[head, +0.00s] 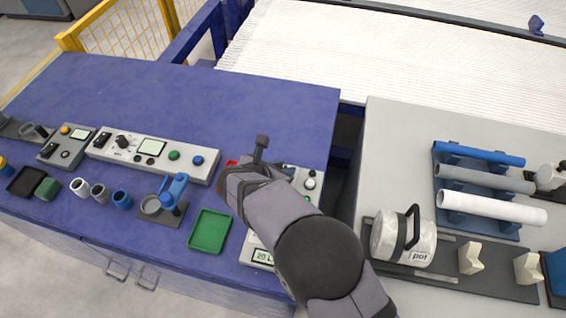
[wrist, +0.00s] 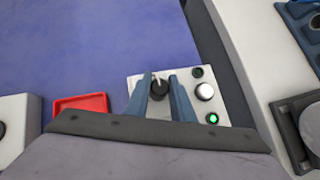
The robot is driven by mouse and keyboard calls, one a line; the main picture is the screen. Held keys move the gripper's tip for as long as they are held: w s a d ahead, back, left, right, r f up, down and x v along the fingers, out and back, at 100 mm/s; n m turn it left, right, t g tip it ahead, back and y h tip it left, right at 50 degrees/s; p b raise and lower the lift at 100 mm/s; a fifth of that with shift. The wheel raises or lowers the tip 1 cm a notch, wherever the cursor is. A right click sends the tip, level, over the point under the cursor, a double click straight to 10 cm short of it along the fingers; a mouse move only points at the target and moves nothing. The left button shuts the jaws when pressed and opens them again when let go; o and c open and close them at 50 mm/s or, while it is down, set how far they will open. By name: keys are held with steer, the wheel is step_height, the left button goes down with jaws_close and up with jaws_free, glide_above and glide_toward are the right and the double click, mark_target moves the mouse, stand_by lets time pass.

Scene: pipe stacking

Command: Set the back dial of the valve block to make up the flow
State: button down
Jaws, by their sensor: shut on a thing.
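The valve block (wrist: 139,78) is a light grey box at the blue table's right side. In the wrist view, a black dial (wrist: 158,88) with a pale pointer line sits near its back edge. My gripper (wrist: 161,82) is shut on this dial, with one blue finger on each side. To the right of the dial are a small dark button, a white round knob (wrist: 205,92) and a lit green lamp (wrist: 213,118). In the head view, my arm hides the dial and fingertips; part of the block (head: 303,175) shows beyond it.
A red tray (wrist: 80,104) lies left of the block. A green tray (head: 210,231), a long control panel (head: 152,154) and several small cups stand farther left. A pipe rack (head: 478,225) and a white pot (head: 403,240) stand on the grey table. The blue table's back is clear.

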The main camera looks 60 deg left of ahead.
steer(key=m+h+b, duration=0.1)
steer(key=m+h, duration=0.1)
steer(key=m, duration=0.1)
steer(key=shift+f+m+t+h, duration=0.1)
steer(key=shift+m+t+h, duration=0.2)
steer(key=shift+t, duration=0.1)
steer(key=shift+m+h+b, duration=0.45)
steer(key=shift+m+h, duration=0.05)
steer(key=shift+m, duration=0.1)
steer(key=shift+m+h+b, duration=0.35)
steer(key=shift+m+h, duration=0.05)
steer(key=shift+m, duration=0.1)
steer(key=shift+w, duration=0.1)
steer(key=c, duration=1.5)
jaws_free()
steer(key=shift+c, duration=0.2)
steer(key=shift+s+r, duration=0.4)
steer(key=shift+r, duration=0.05)
steer(key=shift+b+v, duration=0.75)
steer(key=shift+v, duration=2.45)
